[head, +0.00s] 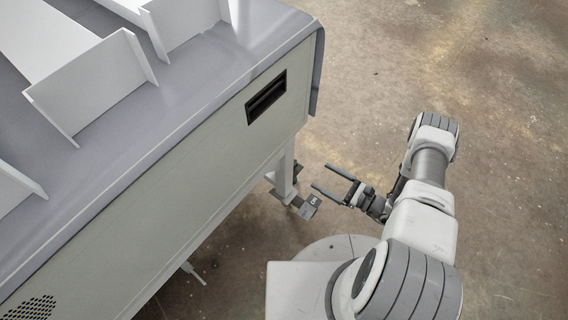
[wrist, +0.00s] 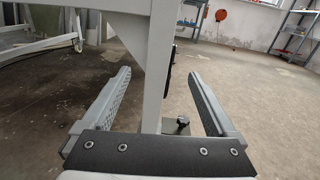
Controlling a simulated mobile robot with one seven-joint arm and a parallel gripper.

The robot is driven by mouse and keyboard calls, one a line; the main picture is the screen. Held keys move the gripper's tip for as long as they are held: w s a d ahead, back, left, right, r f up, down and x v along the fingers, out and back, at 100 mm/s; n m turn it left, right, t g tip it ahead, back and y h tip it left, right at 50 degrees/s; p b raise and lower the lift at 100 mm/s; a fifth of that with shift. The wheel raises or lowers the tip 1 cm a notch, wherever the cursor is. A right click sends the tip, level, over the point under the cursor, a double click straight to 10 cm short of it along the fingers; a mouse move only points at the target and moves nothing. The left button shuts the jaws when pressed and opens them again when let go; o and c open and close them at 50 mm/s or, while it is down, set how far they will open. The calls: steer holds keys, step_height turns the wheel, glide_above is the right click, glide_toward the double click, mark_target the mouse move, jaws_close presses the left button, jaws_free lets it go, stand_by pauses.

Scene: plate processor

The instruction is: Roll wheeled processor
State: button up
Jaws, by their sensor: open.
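The processor (head: 200,165) is a large pale grey-green cabinet on legs, filling the left of the head view. A black recessed slot (head: 266,97) is in its side near the right corner. Below that corner stands a pale leg (head: 284,174), with a grey foot lever marked "ON" (head: 309,206) at its bottom. My gripper (head: 321,176) is open and empty, pointing at this leg from the right. In the wrist view the leg (wrist: 157,70) rises between my two open fingers, beyond or near their tips; contact cannot be told. A small dark piece (wrist: 182,126) shows low by the leg. The wheel itself is unclear.
White panels (head: 95,80) stand on the processor's grey top (head: 180,105). Another leg end (head: 193,270) shows under the near edge. The concrete floor (head: 470,70) is clear to the right and behind.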

mark_target(290, 164)
steer(key=shift+m+t+h, duration=0.4)
steer(key=shift+m+t, duration=0.2)
steer(key=shift+m, duration=0.1)
steer(key=f+b+x, duration=0.1)
steer(key=x, duration=0.4)
steer(key=f+b+x, duration=0.1)
steer(key=x, duration=0.5)
steer(key=f+b+x, duration=0.1)
steer(key=b+x, duration=0.1)
steer(key=x, duration=0.3)
steer(key=shift+s+a+f, duration=0.25)
steer(key=shift+s+a, duration=0.05)
steer(key=shift+a, duration=0.2)
jaws_close()
